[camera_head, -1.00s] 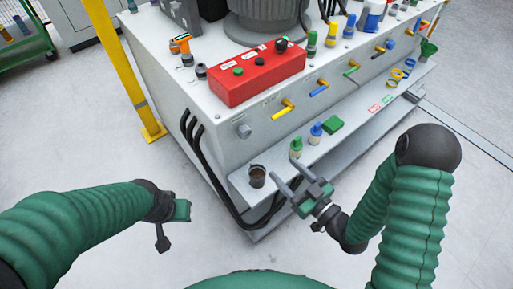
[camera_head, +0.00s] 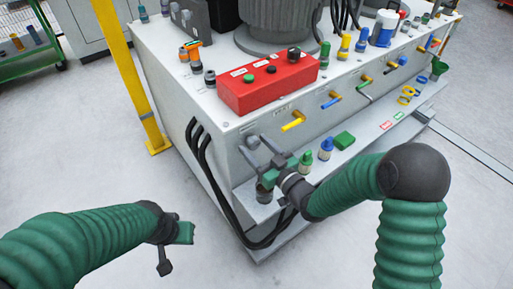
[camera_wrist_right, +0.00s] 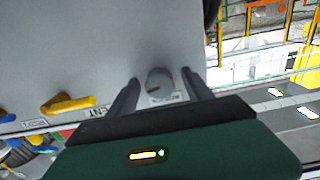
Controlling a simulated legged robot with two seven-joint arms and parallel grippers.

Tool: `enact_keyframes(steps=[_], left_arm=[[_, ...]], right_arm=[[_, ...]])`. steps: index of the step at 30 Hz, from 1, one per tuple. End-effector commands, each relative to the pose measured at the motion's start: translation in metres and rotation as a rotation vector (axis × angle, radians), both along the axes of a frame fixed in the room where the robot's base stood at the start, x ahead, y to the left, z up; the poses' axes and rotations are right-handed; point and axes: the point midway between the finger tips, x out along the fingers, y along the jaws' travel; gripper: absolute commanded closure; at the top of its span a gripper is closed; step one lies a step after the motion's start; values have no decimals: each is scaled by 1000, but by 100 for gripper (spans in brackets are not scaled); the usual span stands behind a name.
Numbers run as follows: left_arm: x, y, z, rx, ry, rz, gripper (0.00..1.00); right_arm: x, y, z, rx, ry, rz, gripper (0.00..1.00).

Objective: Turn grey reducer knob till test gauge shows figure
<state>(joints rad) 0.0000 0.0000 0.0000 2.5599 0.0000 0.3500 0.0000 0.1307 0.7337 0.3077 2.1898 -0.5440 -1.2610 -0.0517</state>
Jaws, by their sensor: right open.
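The grey knob (camera_head: 253,142) sits on the near end of the cabinet's front face, left of the yellow-handled valve. It also shows in the right wrist view (camera_wrist_right: 158,80), with a label beside it. My right gripper (camera_head: 255,147) is open at the knob. In the wrist view its two fingers (camera_wrist_right: 160,88) stand on either side of the knob, with gaps visible; I cannot tell if either touches. My left gripper (camera_head: 184,233) hangs over the floor, away from the cabinet; its jaws are unclear. I cannot make out a test gauge.
The cabinet (camera_head: 180,95) carries a red button box (camera_head: 265,82) on top. A row of coloured valve handles, one yellow (camera_head: 293,122), runs along its front. A shelf below holds green and blue fittings (camera_head: 326,148). Black hoses (camera_head: 205,160) bend round the corner. A yellow post (camera_head: 125,75) stands left.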

Motion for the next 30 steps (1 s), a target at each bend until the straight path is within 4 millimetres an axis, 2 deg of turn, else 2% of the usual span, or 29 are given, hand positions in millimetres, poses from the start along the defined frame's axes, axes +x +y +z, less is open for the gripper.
enact_keyframes(steps=[2, 16, 22, 29, 30], left_arm=[[0, 0, 0, 0, 0, 0, 100], [0, 0, 0, 0, 0, 0, 100], [0, 0, 10, 0, 0, 0, 100], [0, 0, 8, 0, 0, 0, 100], [0, 0, 7, 0, 0, 0, 100]], right_arm=[[0, 0, 0, 0, 0, 0, 40], [0, -1, 0, -1, 0, -1, 100], [0, -1, 1, 69, 54, -2, 100], [0, -1, -1, 74, 56, -2, 100], [0, -1, -1, 74, 56, -2, 57]])
